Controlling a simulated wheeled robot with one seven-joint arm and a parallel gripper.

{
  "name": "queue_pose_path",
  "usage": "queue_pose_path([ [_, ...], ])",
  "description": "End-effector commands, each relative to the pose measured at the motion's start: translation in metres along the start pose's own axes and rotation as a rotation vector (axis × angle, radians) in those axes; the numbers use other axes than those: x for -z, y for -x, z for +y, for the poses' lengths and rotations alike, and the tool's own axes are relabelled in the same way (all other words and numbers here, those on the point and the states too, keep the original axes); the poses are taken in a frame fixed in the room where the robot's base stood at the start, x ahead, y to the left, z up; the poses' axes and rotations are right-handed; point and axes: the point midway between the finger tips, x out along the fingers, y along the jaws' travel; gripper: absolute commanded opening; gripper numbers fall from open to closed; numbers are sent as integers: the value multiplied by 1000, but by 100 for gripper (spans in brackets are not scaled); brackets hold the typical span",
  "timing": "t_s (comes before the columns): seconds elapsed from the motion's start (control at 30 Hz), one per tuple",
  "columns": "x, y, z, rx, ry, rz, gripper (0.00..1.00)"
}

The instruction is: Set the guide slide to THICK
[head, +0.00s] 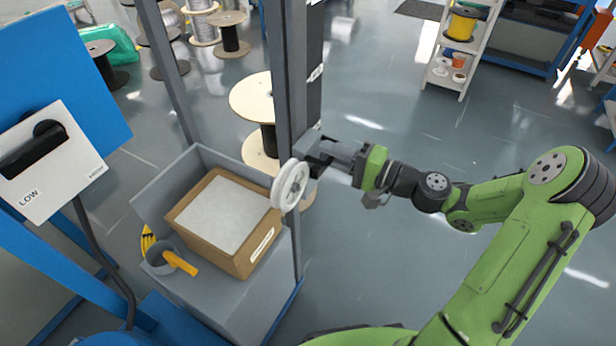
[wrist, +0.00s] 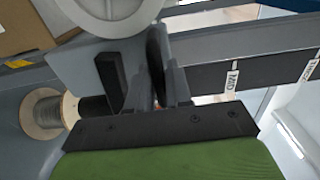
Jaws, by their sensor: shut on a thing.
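The guide slide (head: 304,147) is a grey carriage with a white pulley wheel (head: 290,185), on a dark upright post (head: 311,95). My gripper (head: 322,158) is at the slide from the right, with its arm reaching in level. In the wrist view my gripper (wrist: 160,88) is shut on the slide's dark handle (wrist: 154,55), and the wheel (wrist: 112,8) shows beyond. A label reading MID (wrist: 232,80) is on the post, right of the fingers. In the head view two labels sit above the slide, too small to read. The slide's exact mark is hidden.
A grey bin (head: 160,190) with a cardboard box (head: 247,259) stands below and left of the slide. A blue-framed machine with a lever panel reading LOW (head: 45,165) is at far left. Cable spools (head: 252,97) stand behind the post. The floor to the right is open.

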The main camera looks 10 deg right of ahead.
Motion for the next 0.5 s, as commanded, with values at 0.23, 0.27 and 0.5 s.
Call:
queue_pose_path([
  [0.23,0,0,-8,-1,0,0,0],
  [0.27,0,0,-10,0,0,0,0],
  [0.5,0,0,-24,4,2,0,0],
])
